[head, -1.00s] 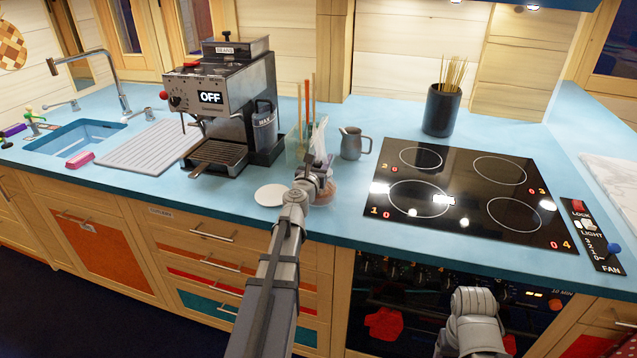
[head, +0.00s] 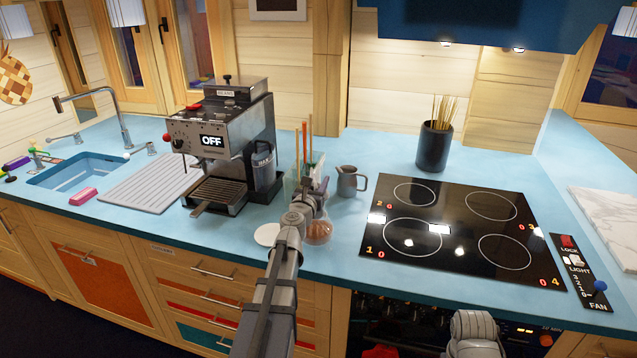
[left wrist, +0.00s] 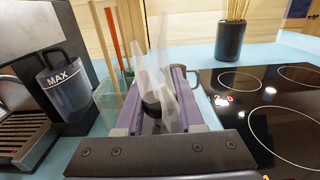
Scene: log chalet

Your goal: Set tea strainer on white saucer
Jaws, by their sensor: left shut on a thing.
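The white saucer (head: 267,234) lies flat on the blue counter near its front edge, partly hidden by my left arm. My left gripper (head: 314,200) is above the counter, to the right of the saucer and higher than it. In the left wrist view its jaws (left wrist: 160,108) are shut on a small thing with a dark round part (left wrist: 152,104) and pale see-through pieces. I take it for the tea strainer, but its full shape is unclear. In the head view the gripper mostly hides it. My right gripper is out of view.
A clear jar with brown contents (head: 319,232) stands just below the gripper. A clear holder with sticks (head: 292,180) and a grey jug (head: 348,181) stand behind. The coffee machine (head: 225,145) is left, the black hob (head: 462,228) right.

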